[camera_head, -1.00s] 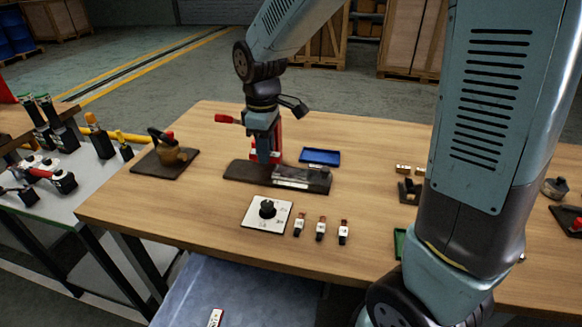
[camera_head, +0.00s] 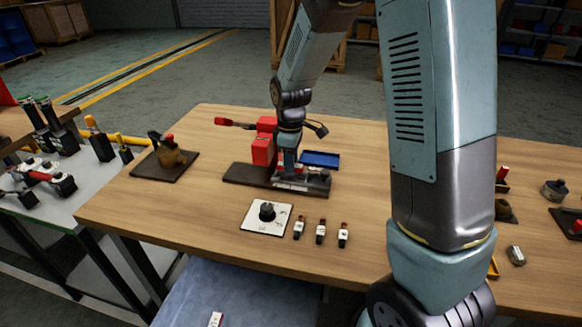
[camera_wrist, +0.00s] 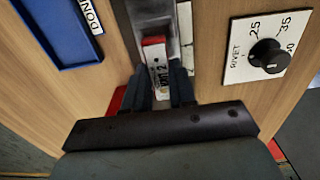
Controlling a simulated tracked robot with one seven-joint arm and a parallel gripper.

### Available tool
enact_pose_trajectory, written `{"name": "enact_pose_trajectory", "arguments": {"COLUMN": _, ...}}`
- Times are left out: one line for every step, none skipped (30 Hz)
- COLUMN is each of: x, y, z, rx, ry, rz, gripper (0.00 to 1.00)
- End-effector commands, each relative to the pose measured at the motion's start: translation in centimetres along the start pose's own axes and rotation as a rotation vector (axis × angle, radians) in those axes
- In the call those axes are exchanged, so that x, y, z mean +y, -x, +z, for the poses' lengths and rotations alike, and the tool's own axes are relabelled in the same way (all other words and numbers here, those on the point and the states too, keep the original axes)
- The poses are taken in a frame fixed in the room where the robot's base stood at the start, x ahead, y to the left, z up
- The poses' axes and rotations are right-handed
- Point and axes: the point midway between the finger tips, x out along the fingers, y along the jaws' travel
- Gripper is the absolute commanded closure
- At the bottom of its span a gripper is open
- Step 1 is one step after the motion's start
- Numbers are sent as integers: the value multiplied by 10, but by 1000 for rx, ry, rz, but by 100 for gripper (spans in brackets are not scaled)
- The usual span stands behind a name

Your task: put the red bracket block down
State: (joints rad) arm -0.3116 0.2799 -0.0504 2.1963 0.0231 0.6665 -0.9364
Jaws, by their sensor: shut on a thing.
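My gripper (camera_head: 286,170) is at the dark press base on the table, just right of the tall red press body. In the wrist view its two fingers (camera_wrist: 161,92) are shut on the red bracket block (camera_wrist: 155,62), a small red block with a white printed face. The block lies over the base's grey metal channel. I cannot tell if it rests there or hangs just above. In the head view the block is mostly hidden by the gripper.
The dark base (camera_head: 243,174) carries a red press body (camera_head: 263,150) with a red-handled lever (camera_head: 225,121). A blue DONE tray (camera_head: 320,159) lies behind right. A white dial plate (camera_head: 255,223) and several small tagged parts (camera_head: 320,231) lie in front. The front-left tabletop is bare.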

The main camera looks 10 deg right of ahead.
Motion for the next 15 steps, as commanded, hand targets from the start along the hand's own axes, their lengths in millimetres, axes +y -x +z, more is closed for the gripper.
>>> {"name": "enact_pose_trajectory", "arguments": {"x": -1, "y": -9, "z": 0, "rx": -2, "ry": 2, "rz": -2, "gripper": 100}}
{"name": "enact_pose_trajectory", "arguments": {"x": -1, "y": -12, "z": 0, "rx": -2, "ry": 2, "rz": -2, "gripper": 100}}
{"name": "enact_pose_trajectory", "arguments": {"x": -1, "y": -17, "z": 0, "rx": -2, "ry": 2, "rz": -2, "gripper": 100}}
{"name": "enact_pose_trajectory", "arguments": {"x": -1, "y": -19, "z": 0, "rx": -1, "ry": 2, "rz": -1, "gripper": 100}}
{"name": "enact_pose_trajectory", "arguments": {"x": -1, "y": -21, "z": 0, "rx": -1, "ry": 2, "rz": -1, "gripper": 100}}
{"name": "enact_pose_trajectory", "arguments": {"x": -1, "y": -21, "z": 0, "rx": -1, "ry": 2, "rz": 0, "gripper": 100}}
{"name": "enact_pose_trajectory", "arguments": {"x": -1, "y": -21, "z": 0, "rx": 0, "ry": 2, "rz": 0, "gripper": 100}}
{"name": "enact_pose_trajectory", "arguments": {"x": -1, "y": -21, "z": -1, "rx": 0, "ry": 2, "rz": 0, "gripper": 100}}
{"name": "enact_pose_trajectory", "arguments": {"x": -1, "y": -21, "z": 0, "rx": 0, "ry": 2, "rz": 0, "gripper": 100}}
{"name": "enact_pose_trajectory", "arguments": {"x": -1, "y": -21, "z": -1, "rx": 0, "ry": 2, "rz": 0, "gripper": 100}}
{"name": "enact_pose_trajectory", "arguments": {"x": -1, "y": -21, "z": 0, "rx": 0, "ry": 2, "rz": 0, "gripper": 100}}
{"name": "enact_pose_trajectory", "arguments": {"x": -1, "y": -21, "z": 0, "rx": 0, "ry": 2, "rz": 0, "gripper": 100}}
{"name": "enact_pose_trajectory", "arguments": {"x": -1, "y": -21, "z": 0, "rx": 0, "ry": 2, "rz": 0, "gripper": 100}}
{"name": "enact_pose_trajectory", "arguments": {"x": -1, "y": -22, "z": 0, "rx": 0, "ry": 2, "rz": 0, "gripper": 100}}
{"name": "enact_pose_trajectory", "arguments": {"x": -1, "y": -22, "z": 0, "rx": -1, "ry": 2, "rz": -1, "gripper": 74}}
